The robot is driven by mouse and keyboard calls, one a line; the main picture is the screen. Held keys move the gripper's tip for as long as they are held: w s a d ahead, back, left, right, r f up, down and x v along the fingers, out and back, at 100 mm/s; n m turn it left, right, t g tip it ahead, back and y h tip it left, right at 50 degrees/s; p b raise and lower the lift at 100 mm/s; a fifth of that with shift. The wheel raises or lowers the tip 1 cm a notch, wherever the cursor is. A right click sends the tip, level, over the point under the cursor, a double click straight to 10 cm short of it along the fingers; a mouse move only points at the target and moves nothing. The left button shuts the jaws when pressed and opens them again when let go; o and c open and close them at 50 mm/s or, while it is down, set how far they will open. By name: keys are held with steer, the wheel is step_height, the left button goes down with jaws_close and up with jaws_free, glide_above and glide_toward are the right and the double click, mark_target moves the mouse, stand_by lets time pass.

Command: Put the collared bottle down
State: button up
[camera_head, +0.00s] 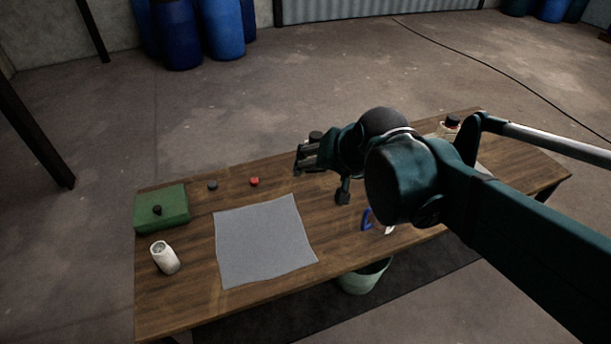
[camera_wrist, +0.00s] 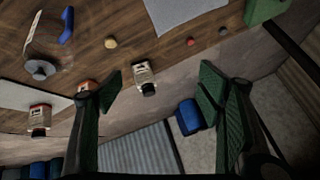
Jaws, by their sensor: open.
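A pale bottle with a black cap (camera_wrist: 145,75) stands on the wooden table near its far edge in the wrist view; I take it as the collared bottle, though the collar is too small to make out. In the head view only its dark cap (camera_head: 316,136) shows, behind my gripper (camera_head: 306,157), which hides the body. In the wrist view my gripper (camera_wrist: 160,87) has its fingers wide apart, one on each side of the bottle, with visible gaps. I cannot tell how deep the bottle sits between them.
The table holds a grey cloth (camera_head: 262,240), a green box (camera_head: 165,212), a white container (camera_head: 164,258), a red piece (camera_head: 254,181) and a dark piece (camera_head: 212,185). Another capped bottle (camera_wrist: 40,118) stands across the table. A blue-handled object (camera_head: 367,218) lies near the front edge.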

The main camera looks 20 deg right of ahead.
steer(key=s+a+f+n, duration=0.1)
steer(key=s+a+n, duration=0.3)
steer(key=s, duration=0.3)
steer(key=shift+s+f+n+g, duration=0.3)
steer(key=shift+s+f+n, duration=0.1)
steer(key=shift+n, duration=0.4)
steer(key=c, duration=0.6)
steer(key=shift+o, duration=0.2)
steer(key=shift+w+d, duration=0.1)
